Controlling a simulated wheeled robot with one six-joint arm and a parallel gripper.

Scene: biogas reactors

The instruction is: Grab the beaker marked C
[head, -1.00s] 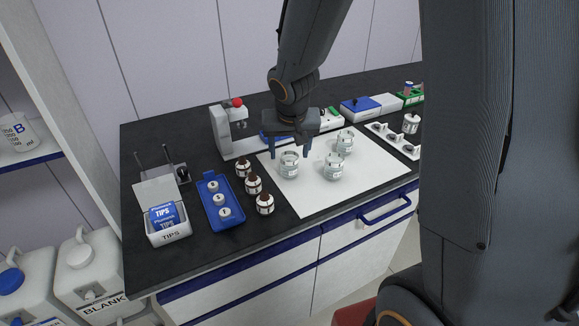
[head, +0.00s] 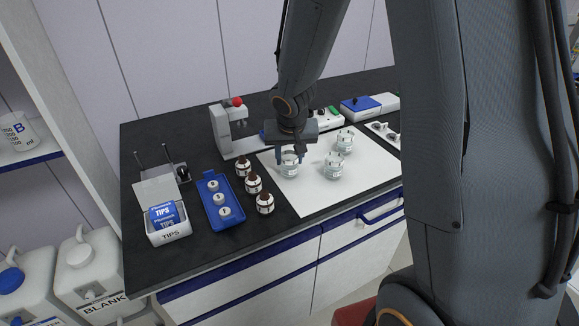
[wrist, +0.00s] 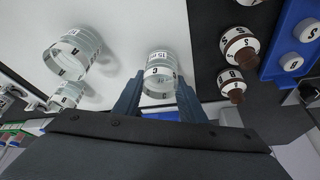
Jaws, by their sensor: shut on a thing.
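The beaker marked C (wrist: 160,72) is clear glass with a black C on its side. It stands between the two fingers of my gripper (wrist: 158,98) in the wrist view, and the gripper is shut on it. In the head view my gripper (head: 289,158) reaches down around this beaker (head: 289,170), at the left of the white mat (head: 310,195). A second beaker (wrist: 72,54), marked A, stands apart on the mat; the head view shows it to the right (head: 334,167). A third beaker (head: 345,141) stands farther back; I cannot read its mark.
A blue tray (head: 233,213) and a tips box (head: 168,234) are farther left. A white device with a red knob (head: 222,130) stands behind. The mat's front right is clear.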

